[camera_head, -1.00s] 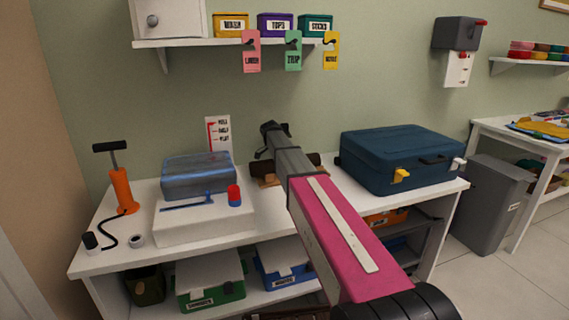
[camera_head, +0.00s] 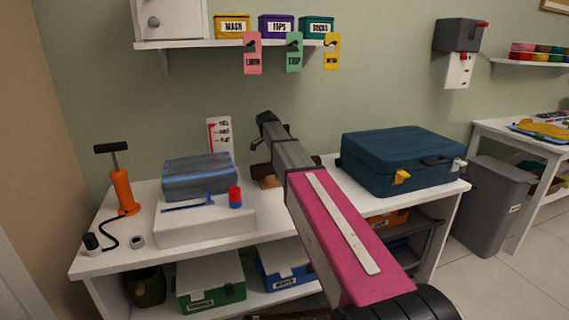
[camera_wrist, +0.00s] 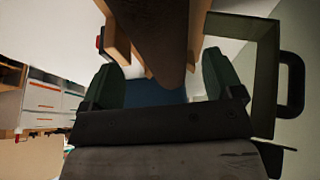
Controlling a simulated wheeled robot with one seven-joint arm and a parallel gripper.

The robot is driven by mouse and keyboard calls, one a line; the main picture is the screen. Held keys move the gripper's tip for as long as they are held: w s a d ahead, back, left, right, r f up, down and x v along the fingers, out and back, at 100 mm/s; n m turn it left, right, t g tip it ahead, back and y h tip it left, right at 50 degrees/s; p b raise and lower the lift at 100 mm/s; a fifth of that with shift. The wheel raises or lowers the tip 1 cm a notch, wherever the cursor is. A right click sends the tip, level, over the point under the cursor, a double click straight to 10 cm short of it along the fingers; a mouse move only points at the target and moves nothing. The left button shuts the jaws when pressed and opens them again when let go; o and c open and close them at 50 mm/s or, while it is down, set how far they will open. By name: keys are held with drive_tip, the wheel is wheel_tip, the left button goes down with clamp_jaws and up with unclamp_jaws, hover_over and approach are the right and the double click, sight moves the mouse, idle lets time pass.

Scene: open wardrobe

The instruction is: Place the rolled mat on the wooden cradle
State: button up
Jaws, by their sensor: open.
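The rolled mat (camera_wrist: 155,40) looks like a dark brown roll in the wrist view, lying between light wooden parts of the cradle (camera_wrist: 121,35). It seems to rest on the cradle, though the contact is hidden. My gripper (camera_wrist: 162,75) is open; its two dark green fingers stand apart, one on each side of the roll's near end. In the head view the wooden cradle (camera_head: 270,183) shows only in part on the white table, beside my arm. A dark brown end of the mat (camera_head: 259,171) shows just above it. My arm hides the gripper there.
A blue suitcase (camera_head: 398,160) stands to the right on the table (camera_head: 115,235). To the left are a white box (camera_head: 190,228) with a blue-grey bundle (camera_head: 200,176), a red-and-blue cylinder (camera_head: 235,197) and an orange pump (camera_head: 124,190). A shelf (camera_head: 222,42) hangs above.

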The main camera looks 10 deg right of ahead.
drive_tip(key=v, duration=0.6)
drive_tip(key=shift+a+r, duration=0.15)
drive_tip(key=shift+r, duration=0.2)
drive_tip(key=shift+s, duration=0.1)
